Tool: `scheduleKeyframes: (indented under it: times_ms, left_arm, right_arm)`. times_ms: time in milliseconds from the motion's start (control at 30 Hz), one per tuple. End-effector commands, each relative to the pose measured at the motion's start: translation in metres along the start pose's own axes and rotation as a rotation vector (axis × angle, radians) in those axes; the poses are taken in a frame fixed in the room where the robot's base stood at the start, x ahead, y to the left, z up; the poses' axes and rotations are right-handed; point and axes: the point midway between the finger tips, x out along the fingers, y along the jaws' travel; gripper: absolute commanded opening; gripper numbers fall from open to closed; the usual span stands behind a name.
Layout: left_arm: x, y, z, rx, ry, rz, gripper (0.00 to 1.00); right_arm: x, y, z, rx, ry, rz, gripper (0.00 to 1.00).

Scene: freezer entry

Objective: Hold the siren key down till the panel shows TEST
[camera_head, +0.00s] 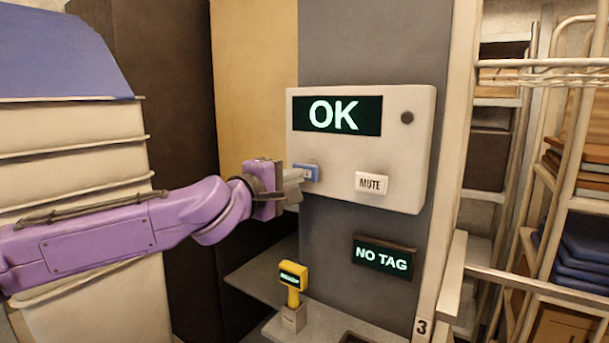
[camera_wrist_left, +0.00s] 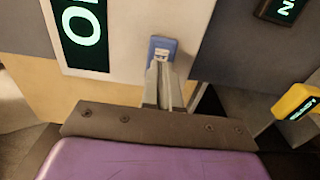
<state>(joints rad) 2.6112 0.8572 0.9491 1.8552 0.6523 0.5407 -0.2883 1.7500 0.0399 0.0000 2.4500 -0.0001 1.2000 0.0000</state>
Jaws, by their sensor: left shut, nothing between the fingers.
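The white panel (camera_head: 390,150) is on a grey wall, and its dark screen (camera_head: 337,115) reads OK in the head view. A blue key (camera_head: 312,172) sits at the panel's lower left, its label mostly hidden by my gripper. It also shows in the left wrist view (camera_wrist_left: 163,43). A white key (camera_head: 371,183) to its right reads MUTE. My left gripper (camera_head: 297,176) is shut and empty, its fingertips right at the blue key. I cannot tell whether they touch it or press it in. My right gripper is not in view.
A NO TAG display (camera_head: 384,256) is below the panel. A yellow handheld device (camera_head: 292,282) stands on the grey shelf below.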

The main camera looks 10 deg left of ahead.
Motion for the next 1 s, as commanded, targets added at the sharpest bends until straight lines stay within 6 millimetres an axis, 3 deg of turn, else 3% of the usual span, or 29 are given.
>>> scheduleKeyframes:
  times_ms: [1000]
  left_arm:
    - [0.0068, 0.0001, 0.0001, 0.0, 0.0, 0.0, 0.0]
  right_arm:
    - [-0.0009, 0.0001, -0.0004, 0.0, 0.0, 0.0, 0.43]
